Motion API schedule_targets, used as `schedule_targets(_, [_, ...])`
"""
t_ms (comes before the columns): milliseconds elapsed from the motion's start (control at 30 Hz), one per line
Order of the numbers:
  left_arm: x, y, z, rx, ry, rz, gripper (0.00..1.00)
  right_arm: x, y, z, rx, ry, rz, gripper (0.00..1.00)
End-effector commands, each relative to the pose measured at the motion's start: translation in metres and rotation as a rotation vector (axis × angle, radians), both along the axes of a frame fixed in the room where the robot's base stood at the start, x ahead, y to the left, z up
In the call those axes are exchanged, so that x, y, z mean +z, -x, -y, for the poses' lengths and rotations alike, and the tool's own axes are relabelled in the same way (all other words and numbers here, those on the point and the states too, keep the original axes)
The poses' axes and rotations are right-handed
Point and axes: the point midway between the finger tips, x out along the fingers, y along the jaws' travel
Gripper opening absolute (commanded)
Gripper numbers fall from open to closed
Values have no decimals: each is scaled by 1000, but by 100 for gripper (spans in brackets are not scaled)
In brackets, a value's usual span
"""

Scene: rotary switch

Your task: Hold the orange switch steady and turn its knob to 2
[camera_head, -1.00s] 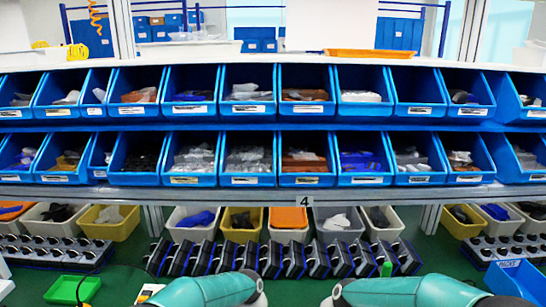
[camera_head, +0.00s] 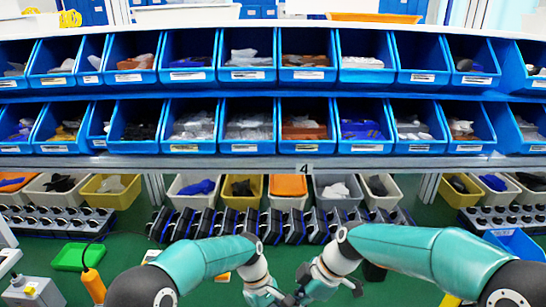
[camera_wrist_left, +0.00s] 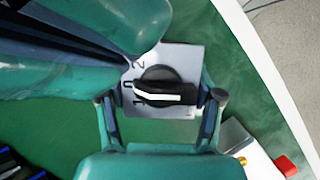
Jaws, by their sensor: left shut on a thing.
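In the left wrist view the switch shows a light grey face plate (camera_wrist_left: 184,56) with the marks 2, 0 and 1 along its left side. Its black knob (camera_wrist_left: 158,84) has a white stripe and lies nearly sideways, its left end near 0 and 1; I cannot tell which. My left gripper (camera_wrist_left: 161,108) is shut on the switch, one finger on each side of the plate. The switch's orange part is hidden here. In the head view my left gripper (camera_head: 266,295) and my right gripper (camera_head: 322,285) are close together at the bottom centre. The right fingers are too unclear to judge.
Blue bins (camera_head: 248,125) fill two shelf rows behind. Several black-and-grey devices (camera_head: 200,224) stand below. A green tray (camera_head: 82,257), an orange-handled tool (camera_head: 93,284) and a grey box (camera_head: 32,290) are at left. Some green tabletop (camera_head: 125,250) is free.

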Motion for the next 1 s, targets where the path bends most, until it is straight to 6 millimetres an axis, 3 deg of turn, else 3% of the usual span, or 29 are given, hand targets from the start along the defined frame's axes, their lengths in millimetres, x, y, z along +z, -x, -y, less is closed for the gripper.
schedule_targets(33, [-7,4,2,-1,-7,-9,30,8,-3,-4,-5,-13,15,0])
schedule_targets(300, [-7,4,3,-1,-7,-9,30,10,-3,-5,-6,-15,15,0])
schedule_targets(333, [-7,4,3,-1,-7,-9,69,10,-3,-5,-6,-15,15,0])
schedule_targets(500, [-7,4,3,-2,-6,-9,95,10,-4,-5,-7,-15,16,0])
schedule_targets(833, [-6,5,4,-3,-6,-9,95,9,-4,-6,-7,-15,16,0])
schedule_targets(1000, [5,1,2,-2,-4,-7,95,9,-3,-6,-7,-15,14,0])
